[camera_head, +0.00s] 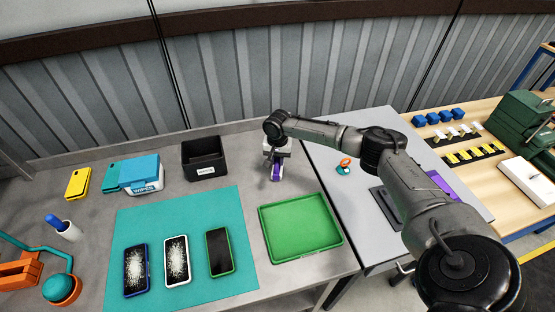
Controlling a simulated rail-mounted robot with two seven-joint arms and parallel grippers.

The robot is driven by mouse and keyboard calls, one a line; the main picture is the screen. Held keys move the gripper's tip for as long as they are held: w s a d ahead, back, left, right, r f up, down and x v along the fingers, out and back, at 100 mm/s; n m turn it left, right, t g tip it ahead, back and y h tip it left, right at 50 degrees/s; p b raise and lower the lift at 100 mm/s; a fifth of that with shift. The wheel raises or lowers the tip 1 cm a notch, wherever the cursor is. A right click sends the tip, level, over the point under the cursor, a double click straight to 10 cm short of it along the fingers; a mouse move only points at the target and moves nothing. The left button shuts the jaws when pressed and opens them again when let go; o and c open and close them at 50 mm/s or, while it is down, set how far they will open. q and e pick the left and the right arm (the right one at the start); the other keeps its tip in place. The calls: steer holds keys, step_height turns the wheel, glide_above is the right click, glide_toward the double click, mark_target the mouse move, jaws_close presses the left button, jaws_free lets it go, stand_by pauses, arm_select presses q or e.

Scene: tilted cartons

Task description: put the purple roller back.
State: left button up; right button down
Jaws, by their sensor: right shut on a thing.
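The purple roller (276,172) is at the back of the grey table, between the black bin and the green tray. My right gripper (275,160) points down over it and is shut on it. The roller shows purple and white below the fingers; its upper part is hidden by the gripper. I cannot tell whether it touches the table. My left gripper is not in view.
A black bin (204,160) stands left of the gripper, and a green tray (299,227) lies in front. A teal mat (150,228) holds three phones. A wipes box (141,175) stands at the left. An orange-handled tool (344,166) lies on the right table.

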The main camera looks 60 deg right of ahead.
mark_target(277, 159)
steer(key=c, duration=1)
jaws_free()
step_height(277, 159, up, 12)
steer(key=p, duration=0.1)
